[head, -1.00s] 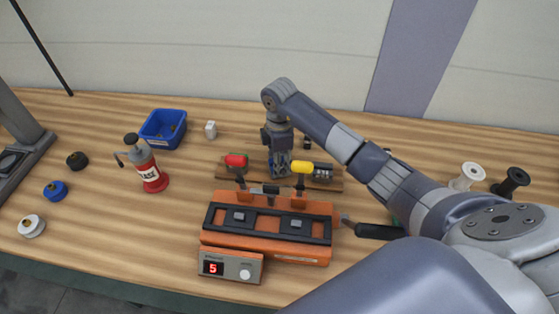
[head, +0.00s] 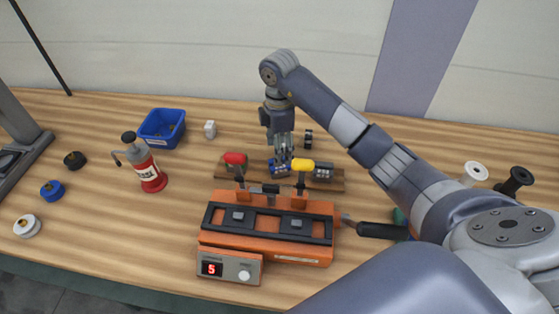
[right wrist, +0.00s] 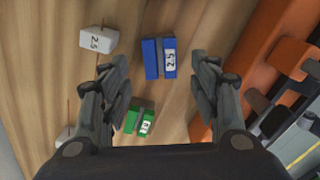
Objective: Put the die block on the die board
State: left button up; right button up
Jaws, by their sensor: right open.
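The wooden die board (head: 339,185) lies behind the orange machine in the head view, with small blocks on it. My right gripper (head: 283,155) is above the board, pointing down. In the right wrist view its fingers (right wrist: 165,95) are apart with nothing between them. Below them are a blue block (right wrist: 152,58) with a white number label and a green block (right wrist: 135,117), also labelled. A white block (right wrist: 95,40) with a number lies to their left. I cannot tell which is the die block. My left gripper is not in view.
The orange machine (head: 295,251) with red and yellow handles stands just in front of the board. A white spool (head: 476,171) and a black one (head: 518,178) are right. Table space left of the machine is free.

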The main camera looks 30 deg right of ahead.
notch_tip(320, 180, up, 6)
jog(key=shift+a, duration=0.1)
dwell(0.6)
